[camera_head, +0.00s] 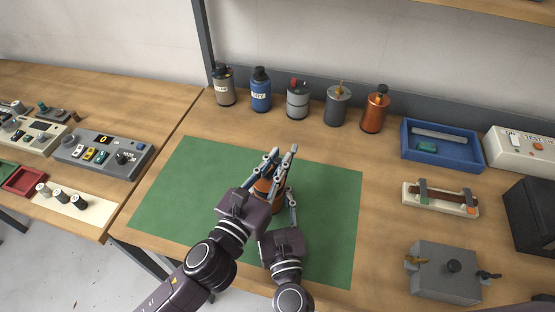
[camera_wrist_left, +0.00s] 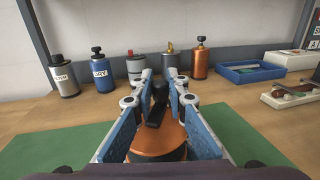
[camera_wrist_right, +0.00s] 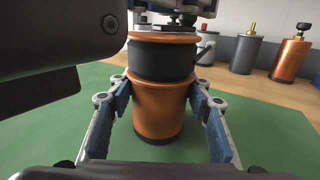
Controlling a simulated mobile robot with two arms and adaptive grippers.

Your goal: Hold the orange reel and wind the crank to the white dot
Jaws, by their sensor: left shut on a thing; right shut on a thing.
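The orange reel (camera_wrist_right: 158,112) stands upright on the green mat, with a black band around its upper part. It also shows between my grippers in the head view (camera_head: 264,187). Its black crank (camera_wrist_left: 157,106) sits on the orange top in the left wrist view. My left gripper (camera_wrist_left: 160,88) is above the reel, shut on the crank with a finger on each side. My right gripper (camera_wrist_right: 160,88) is lower, shut around the orange body from the near side. I cannot make out the white dot; my fingers cover part of the reel's top.
The green mat (camera_head: 180,190) is clear around the reel. Several canisters, among them a blue one (camera_head: 261,92) and a copper one (camera_head: 375,110), stand along the back. A blue tray (camera_head: 443,160) and a grey box (camera_head: 445,275) are at right.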

